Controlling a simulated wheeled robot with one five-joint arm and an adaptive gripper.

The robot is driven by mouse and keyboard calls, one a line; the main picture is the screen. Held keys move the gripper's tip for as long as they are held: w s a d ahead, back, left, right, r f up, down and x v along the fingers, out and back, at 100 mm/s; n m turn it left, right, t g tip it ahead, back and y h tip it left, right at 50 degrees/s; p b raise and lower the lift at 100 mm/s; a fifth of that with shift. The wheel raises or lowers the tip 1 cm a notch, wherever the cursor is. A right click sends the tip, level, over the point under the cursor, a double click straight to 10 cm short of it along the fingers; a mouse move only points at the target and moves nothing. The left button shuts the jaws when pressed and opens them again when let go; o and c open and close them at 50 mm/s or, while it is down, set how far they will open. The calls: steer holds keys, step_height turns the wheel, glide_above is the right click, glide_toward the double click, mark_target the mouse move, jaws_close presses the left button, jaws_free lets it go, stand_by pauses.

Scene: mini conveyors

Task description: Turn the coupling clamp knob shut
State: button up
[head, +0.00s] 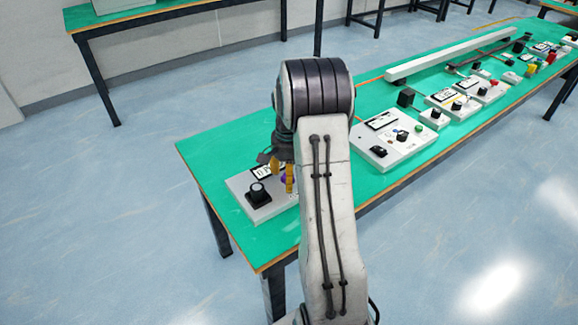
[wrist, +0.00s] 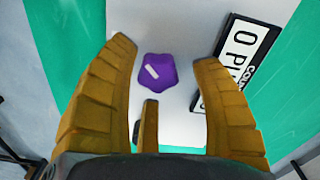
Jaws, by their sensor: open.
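The purple knob (wrist: 157,76) has a lobed outline and a white mark running diagonally on its top. It sits on a light grey panel (wrist: 188,33). In the wrist view it lies between and just beyond the open yellow fingers of my gripper (wrist: 170,85), and nothing touches it visibly. In the head view my gripper (head: 283,176) is low over the panel (head: 240,187) at the near left end of the green table. The knob shows there only as a small purple patch (head: 285,181) behind the fingers. My arm hides part of the panel.
A black knob on a square base (head: 258,194) stands on the same panel, left of my gripper. A black-and-white label (wrist: 245,50) lies right of the purple knob. Another panel (head: 396,138) with buttons and several more devices stand along the table to the right.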

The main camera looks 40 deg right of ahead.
step_height(320, 180, up, 12)
stand_by(0.6)
stand_by(0.5)
